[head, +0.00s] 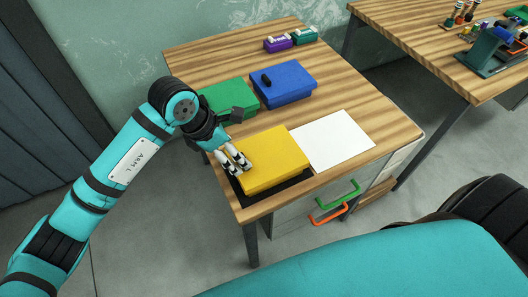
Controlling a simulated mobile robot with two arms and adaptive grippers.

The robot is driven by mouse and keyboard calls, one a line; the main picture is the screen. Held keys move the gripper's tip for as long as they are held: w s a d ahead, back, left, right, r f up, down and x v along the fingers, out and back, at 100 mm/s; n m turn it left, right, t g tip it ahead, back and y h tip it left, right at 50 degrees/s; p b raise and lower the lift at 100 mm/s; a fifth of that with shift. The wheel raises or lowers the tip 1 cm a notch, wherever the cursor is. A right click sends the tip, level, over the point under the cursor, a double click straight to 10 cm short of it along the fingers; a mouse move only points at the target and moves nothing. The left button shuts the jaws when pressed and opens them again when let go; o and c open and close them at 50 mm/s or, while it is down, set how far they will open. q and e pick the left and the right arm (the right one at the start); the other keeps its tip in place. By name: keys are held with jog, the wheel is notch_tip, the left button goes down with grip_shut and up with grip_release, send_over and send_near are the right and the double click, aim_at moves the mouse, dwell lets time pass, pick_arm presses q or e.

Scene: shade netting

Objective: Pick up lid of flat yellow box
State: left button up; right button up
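The flat yellow box (272,160) lies near the front left of the wooden desk, with its lid as the broad yellow top. It rests on a black mat or base (290,190) that shows along its front edge. My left gripper (241,169) points down at the left edge of the yellow lid. Its two pale fingers stand a little apart, with no held object visible between them. Whether the fingertips touch the lid is not clear. The lid looks flat and level. My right gripper is not in view.
A white sheet (333,140) lies right of the yellow box. Green and orange drawer handles (338,195) protrude in front.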

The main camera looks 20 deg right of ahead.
aim_at(266, 155)
pick_arm(q)
jog(key=shift+d+f, duration=0.15)
jog(key=shift+f, duration=0.05)
jog(key=p+x, duration=0.2)
jog(key=x, duration=0.2)
jog(key=shift+d+f, duration=0.1)
jog(key=shift+d, duration=0.15)
jog(key=shift+w+f, duration=0.1)
jog(key=shift+f, duration=0.15)
jog(key=c, duration=1.3)
